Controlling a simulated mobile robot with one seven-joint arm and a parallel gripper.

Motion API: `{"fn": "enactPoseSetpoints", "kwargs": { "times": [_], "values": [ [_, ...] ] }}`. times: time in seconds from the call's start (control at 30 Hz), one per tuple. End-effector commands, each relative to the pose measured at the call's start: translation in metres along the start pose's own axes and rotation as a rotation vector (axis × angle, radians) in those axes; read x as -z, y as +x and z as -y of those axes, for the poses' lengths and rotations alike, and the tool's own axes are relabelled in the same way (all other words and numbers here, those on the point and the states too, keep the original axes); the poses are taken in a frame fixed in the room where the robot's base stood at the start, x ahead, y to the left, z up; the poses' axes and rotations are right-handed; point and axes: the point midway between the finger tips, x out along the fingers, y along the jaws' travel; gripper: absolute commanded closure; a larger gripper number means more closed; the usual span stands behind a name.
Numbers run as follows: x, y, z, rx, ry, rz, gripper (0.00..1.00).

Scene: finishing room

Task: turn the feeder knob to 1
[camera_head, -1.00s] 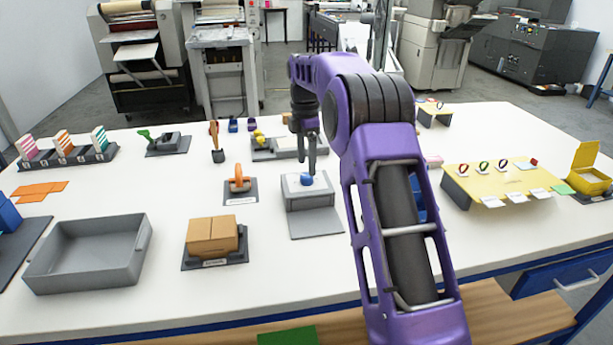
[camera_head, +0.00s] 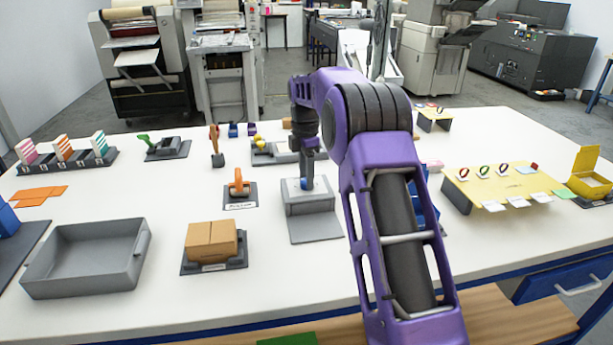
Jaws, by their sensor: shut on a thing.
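The feeder knob (camera_head: 303,184) is a small blue knob on top of a light grey box (camera_head: 310,204) with a grey plate at its front, in the middle of the table. My gripper (camera_head: 306,182) points straight down over the box and is shut on the knob. The fingers hide part of the knob. Any numbers or pointer mark around the knob are too small to read, so its setting cannot be told.
Left of the box are an orange-handled thing (camera_head: 238,187) and a brown block (camera_head: 211,240) on a dark base. A grey tray (camera_head: 140,266) lies further left. A yellow stand (camera_head: 500,190) with rings is at the right. White table shows between them.

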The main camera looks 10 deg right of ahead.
Motion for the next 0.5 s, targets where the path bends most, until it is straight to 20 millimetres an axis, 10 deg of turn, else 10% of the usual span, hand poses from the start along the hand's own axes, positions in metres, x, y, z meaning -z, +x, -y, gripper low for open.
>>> {"fn": "enactPoseSetpoints", "kwargs": {
  "times": [0.5],
  "values": [
    [-0.0003, -0.0032, 0.0006, 0.002, 0.090, -0.005, 1.00]
  ]
}}
